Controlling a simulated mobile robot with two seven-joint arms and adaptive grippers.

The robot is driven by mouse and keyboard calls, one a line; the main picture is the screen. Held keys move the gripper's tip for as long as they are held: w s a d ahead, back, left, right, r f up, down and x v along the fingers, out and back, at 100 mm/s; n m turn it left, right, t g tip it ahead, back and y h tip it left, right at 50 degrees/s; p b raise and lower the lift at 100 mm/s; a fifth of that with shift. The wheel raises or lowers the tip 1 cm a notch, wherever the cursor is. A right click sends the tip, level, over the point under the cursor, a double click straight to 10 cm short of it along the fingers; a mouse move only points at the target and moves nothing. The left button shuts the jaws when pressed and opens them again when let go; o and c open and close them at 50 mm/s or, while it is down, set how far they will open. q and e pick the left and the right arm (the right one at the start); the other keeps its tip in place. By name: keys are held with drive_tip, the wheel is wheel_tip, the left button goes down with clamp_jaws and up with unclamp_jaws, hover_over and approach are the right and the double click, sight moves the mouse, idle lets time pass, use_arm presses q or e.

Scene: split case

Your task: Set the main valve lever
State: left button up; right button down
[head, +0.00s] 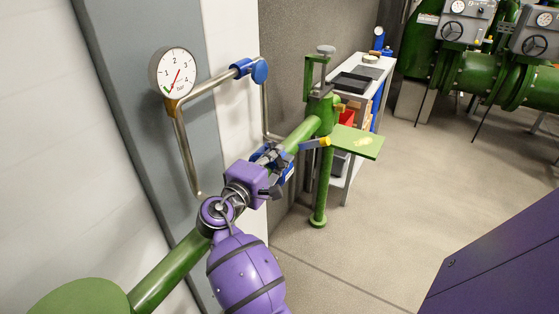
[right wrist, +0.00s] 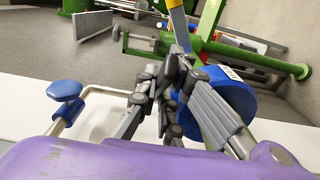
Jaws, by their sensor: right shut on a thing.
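In the right wrist view the lever (right wrist: 177,20) runs up and away from the fingers. My right gripper (head: 271,163) is at the lever's near end, its fingers shut on it; they hide the part between them. In the wrist view the gripper (right wrist: 172,88) covers the pivot. The blue valve body (right wrist: 230,95), with a white label, is just right of the fingers. My left gripper is not in view.
A gauge (head: 173,73) sits on a thin bent pipe with a small blue valve (head: 259,70) at the wall. The green pipe (head: 175,272) runs below my arm. A green stand (head: 320,190) and a shelf (head: 345,168) stand beyond.

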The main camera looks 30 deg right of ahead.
drive_tip(key=shift+w+a+m+g+h+b, duration=0.15)
drive_tip(key=shift+a+m+g+h+b, duration=0.3)
drive_tip(key=shift+m+g+b, duration=0.4)
drive_tip(key=shift+g, duration=0.25)
drive_tip(key=c, duration=1.9)
unclamp_jaws()
drive_tip(key=shift+o, duration=0.2)
drive_tip(key=v, duration=1.2)
drive_tip(key=shift+c, duration=0.3)
